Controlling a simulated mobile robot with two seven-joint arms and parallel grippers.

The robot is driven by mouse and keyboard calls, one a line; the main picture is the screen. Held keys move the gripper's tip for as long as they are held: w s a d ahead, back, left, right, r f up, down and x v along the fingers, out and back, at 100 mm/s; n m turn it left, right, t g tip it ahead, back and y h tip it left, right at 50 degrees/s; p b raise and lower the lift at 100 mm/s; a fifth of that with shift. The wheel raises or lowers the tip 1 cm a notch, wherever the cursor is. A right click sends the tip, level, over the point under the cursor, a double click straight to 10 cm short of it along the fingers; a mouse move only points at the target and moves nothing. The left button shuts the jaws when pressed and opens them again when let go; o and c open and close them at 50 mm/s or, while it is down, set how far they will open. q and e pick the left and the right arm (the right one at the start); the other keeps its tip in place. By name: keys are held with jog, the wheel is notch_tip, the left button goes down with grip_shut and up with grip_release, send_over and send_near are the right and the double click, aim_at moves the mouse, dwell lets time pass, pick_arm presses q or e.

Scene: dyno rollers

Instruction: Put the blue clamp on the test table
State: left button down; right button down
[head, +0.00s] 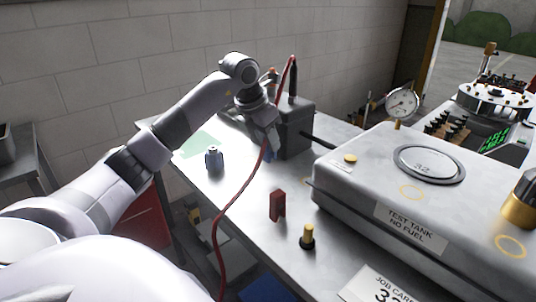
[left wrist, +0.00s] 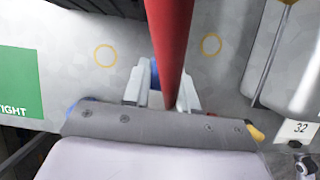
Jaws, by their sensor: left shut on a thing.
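The left gripper (head: 271,146) is over the steel test table (head: 240,205), beside a dark grey box. It is shut on the blue clamp, which shows only as a small blue patch between the fingers in the left wrist view (left wrist: 154,72). The red hose (left wrist: 170,40) crosses in front of the camera and hides most of the clamp and part of the fingers (left wrist: 164,90). I cannot tell whether the clamp touches the table. My right gripper is not in view.
A red clamp (head: 278,205), a small dark blue item (head: 214,160) and a black-and-gold fitting (head: 308,237) stand on the table. The dark grey box (head: 296,128) and the test tank (head: 350,190) stand to the right. The red hose (head: 240,190) hangs past the gripper over the table's front edge.

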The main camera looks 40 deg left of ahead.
aim_at(265, 146)
pick_arm(q)
jog(key=shift+f, duration=2)
jog(key=shift+f, duration=0.2)
jog(key=c, duration=0.9)
grip_release()
jog(key=shift+r, duration=0.15)
jog(key=shift+r, duration=0.3)
jog(key=v, duration=1.1)
jog(key=shift+s+r, duration=0.15)
jog(key=shift+r, duration=0.1)
